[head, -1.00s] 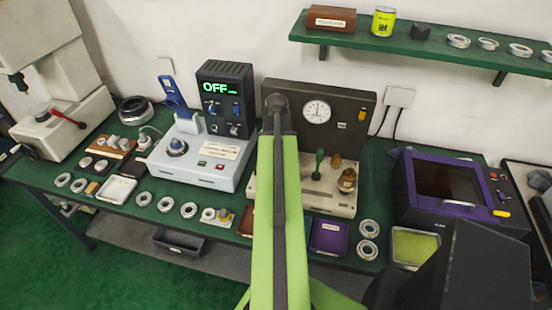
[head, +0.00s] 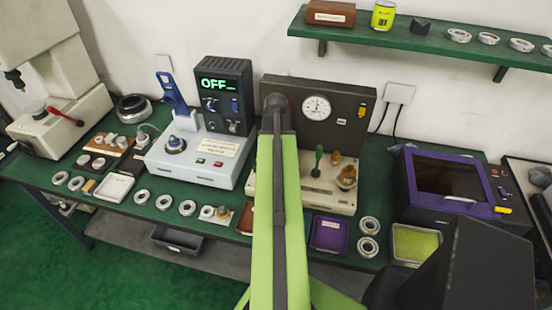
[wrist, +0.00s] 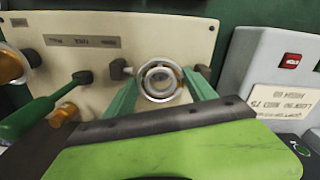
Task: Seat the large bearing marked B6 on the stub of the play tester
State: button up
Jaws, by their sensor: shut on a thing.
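My gripper (wrist: 160,88) is shut on a metal bearing ring (wrist: 160,81) in the wrist view, with a green finger on either side. The ring is over the cream base of the play tester (wrist: 190,35). Brass colour shows around and behind the ring; whether it is the stub, and whether the ring touches it, I cannot tell. No B6 mark is readable. In the head view the play tester (head: 340,95) has a dark back panel with a round dial. My arm hides the gripper, the held ring and part of the base there.
A green-handled lever (wrist: 45,118) and brass knobs stand close to the gripper on the tester. A white machine (head: 200,155) reading OFF stands to the tester's left. Several bearings lie along the bench front. A purple-fronted machine (head: 450,180) stands to the right.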

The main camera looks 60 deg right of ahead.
jog(key=shift+f+b, duration=2)
jog(key=o, duration=1.9)
